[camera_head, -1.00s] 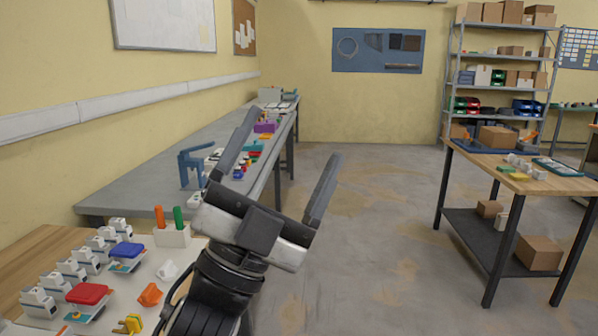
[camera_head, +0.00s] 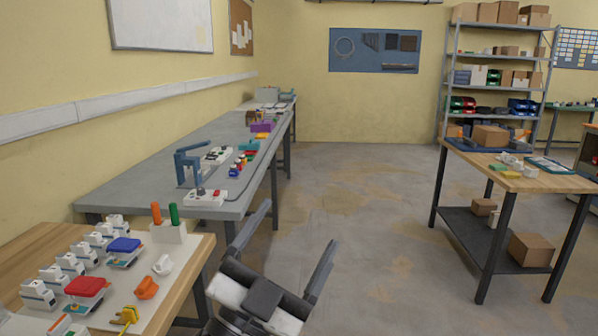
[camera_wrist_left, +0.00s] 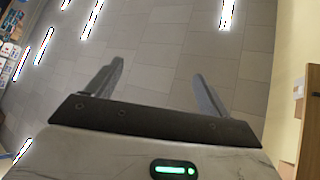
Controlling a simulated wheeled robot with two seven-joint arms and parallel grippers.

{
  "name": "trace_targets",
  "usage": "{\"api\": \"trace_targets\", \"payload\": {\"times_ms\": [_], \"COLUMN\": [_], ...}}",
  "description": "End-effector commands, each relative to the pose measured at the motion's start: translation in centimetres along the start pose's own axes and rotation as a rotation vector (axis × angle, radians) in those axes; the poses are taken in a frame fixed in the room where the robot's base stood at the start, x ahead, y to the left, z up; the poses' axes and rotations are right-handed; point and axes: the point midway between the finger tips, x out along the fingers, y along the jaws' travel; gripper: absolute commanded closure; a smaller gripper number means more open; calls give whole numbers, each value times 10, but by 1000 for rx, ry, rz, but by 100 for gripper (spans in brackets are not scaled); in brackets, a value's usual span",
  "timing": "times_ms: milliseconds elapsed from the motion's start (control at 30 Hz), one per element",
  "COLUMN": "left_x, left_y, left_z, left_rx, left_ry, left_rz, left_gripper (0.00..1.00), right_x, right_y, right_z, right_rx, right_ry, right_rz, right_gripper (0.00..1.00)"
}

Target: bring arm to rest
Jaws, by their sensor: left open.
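My left gripper (camera_head: 286,248) is at the bottom middle of the head view, to the right of the wooden workbench. Its two fingers point up and are spread wide, with nothing between them. In the left wrist view my left gripper (camera_wrist_left: 155,85) also shows open and empty, with the ceiling and its lights behind the fingers. It touches nothing that I can see. My right gripper is not in view.
The near workbench (camera_head: 28,245) holds several white socket boxes, red and blue lidded pieces, and orange and yellow plugs. A long grey table (camera_head: 130,190) runs along the left wall. A wooden table (camera_head: 540,184) stands right. The floor (camera_head: 370,230) between is clear.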

Motion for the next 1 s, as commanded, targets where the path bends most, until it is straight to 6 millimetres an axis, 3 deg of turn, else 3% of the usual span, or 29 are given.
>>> {"api": "trace_targets", "payload": {"times_ms": [167,300,433,600,700,800,1000], "left_x": [-60,-144,-233,-331,-367,-385,-390], "left_y": [20,44,68,92,100,104,105], "left_z": [76,139,174,189,189,188,187], "left_rx": [-141,-291,-415,-535,-577,-597,-603], "left_ry": [-294,-607,-880,-1157,-1254,-1304,-1318], "left_rz": [16,24,27,25,21,20,19], "left_gripper": [19,19,19,19,19,19,19], "right_x": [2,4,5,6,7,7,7], "right_y": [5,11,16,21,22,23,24], "right_z": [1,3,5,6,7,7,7], "right_rx": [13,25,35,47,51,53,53], "right_ry": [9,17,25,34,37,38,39], "right_rz": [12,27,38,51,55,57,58], "right_gripper": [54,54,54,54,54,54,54]}}
